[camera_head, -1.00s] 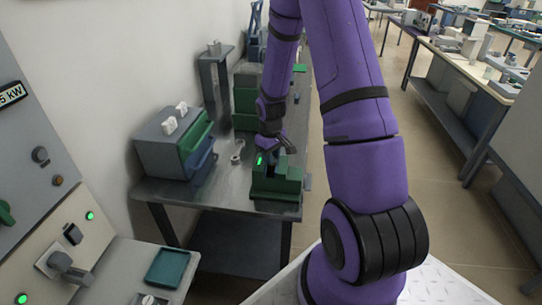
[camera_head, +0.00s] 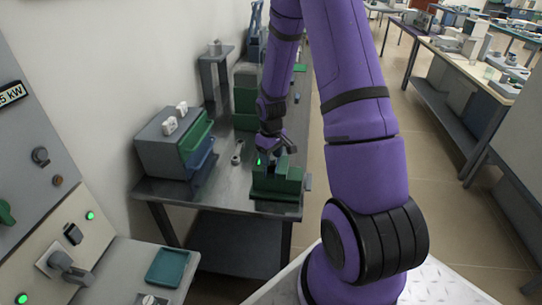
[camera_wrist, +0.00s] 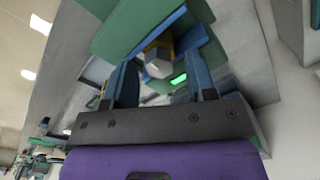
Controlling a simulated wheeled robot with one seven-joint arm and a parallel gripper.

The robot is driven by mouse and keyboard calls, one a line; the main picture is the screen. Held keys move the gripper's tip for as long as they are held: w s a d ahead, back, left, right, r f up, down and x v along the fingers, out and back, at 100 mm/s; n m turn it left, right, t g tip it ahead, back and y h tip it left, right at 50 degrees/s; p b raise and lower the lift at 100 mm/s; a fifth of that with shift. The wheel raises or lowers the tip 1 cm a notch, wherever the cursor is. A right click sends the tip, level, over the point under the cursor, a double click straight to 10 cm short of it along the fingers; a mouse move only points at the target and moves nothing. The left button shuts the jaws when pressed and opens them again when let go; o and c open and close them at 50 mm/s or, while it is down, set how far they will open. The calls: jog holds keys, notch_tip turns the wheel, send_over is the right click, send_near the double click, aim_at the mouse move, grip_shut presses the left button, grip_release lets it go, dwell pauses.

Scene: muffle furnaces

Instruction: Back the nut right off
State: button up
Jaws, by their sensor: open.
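A grey hex nut (camera_wrist: 158,66) shows in the wrist view, on a brass-coloured part set in a green and blue holder (camera_wrist: 135,28). The same green holder (camera_head: 277,185) stands on the near end of the metal bench in the head view; the nut cannot be made out there. My gripper (camera_wrist: 160,78) is open, with one blue finger on each side of the nut in the picture. I cannot tell whether the fingers touch it. In the head view my gripper (camera_head: 273,155) is at the top of the holder and partly hides it.
A grey cabinet (camera_head: 157,150) with green and blue drawers stands on the bench (camera_head: 222,195), left of the holder. Small grey parts (camera_head: 237,158) lie between them. Green boxes (camera_head: 245,98) stand behind. A control panel (camera_head: 70,235) is at the near left.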

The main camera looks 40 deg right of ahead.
notch_tip(320, 180, up, 11)
dwell(0.5)
jog(key=shift+f, duration=0.1)
dwell(0.3)
